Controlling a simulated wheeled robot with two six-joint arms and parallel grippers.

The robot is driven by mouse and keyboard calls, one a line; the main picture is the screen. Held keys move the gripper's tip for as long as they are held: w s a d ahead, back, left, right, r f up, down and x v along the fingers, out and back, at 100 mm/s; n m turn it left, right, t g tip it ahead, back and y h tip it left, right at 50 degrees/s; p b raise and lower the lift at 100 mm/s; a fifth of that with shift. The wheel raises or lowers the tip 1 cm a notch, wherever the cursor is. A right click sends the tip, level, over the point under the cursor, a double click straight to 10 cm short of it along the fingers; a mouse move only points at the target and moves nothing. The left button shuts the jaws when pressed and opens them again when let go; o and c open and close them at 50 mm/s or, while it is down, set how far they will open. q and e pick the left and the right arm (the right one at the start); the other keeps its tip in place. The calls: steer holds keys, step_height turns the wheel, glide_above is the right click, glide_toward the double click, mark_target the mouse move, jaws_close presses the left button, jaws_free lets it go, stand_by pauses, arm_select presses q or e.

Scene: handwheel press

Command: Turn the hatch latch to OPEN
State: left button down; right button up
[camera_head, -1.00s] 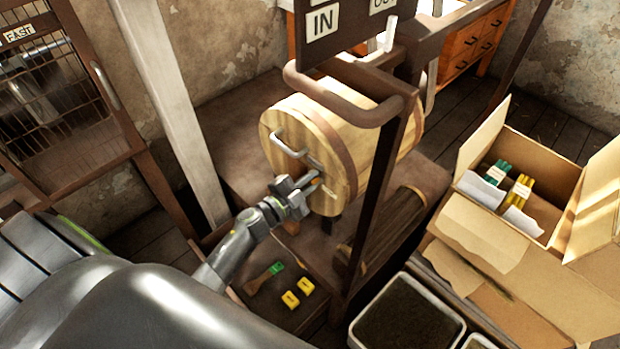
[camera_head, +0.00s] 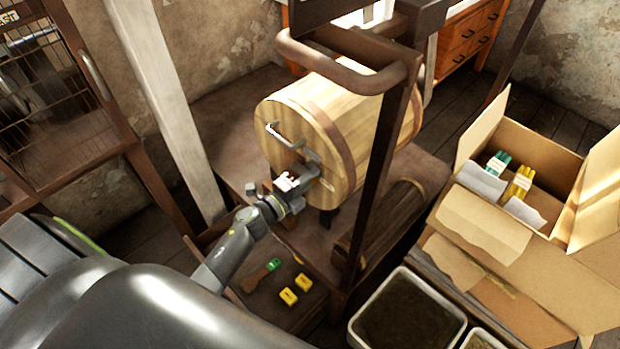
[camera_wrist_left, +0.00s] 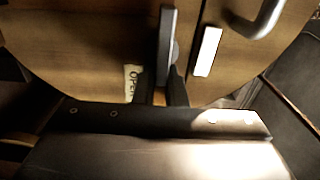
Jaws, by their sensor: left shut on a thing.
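A light wooden barrel (camera_head: 345,115) lies on its side in a dark frame. Its round end, the hatch (camera_head: 272,112), faces me and carries a metal handle (camera_head: 284,135), also in the left wrist view (camera_wrist_left: 262,22). In the wrist view the latch (camera_wrist_left: 167,48) is a dark grey bar standing nearly upright on the wood. A pale OPEN label (camera_wrist_left: 132,82) lies just left of its lower part, and a blank-looking white plate (camera_wrist_left: 207,52) lies to its right. My left gripper (camera_head: 303,182) is at the hatch's lower part, shut on the latch; its fingers partly hide it. My right gripper is not in view.
A dark post (camera_head: 378,165) stands just right of my left gripper, with a thick curved bar (camera_head: 340,75) above. Yellow blocks (camera_head: 296,290) and a green-ended brush (camera_head: 260,275) lie below. An open cardboard box (camera_head: 490,215) and a tray (camera_head: 408,315) are at right.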

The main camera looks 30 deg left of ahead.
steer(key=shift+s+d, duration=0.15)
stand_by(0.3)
arm_select(q)
steer(key=c, duration=1.5)
jaws_free()
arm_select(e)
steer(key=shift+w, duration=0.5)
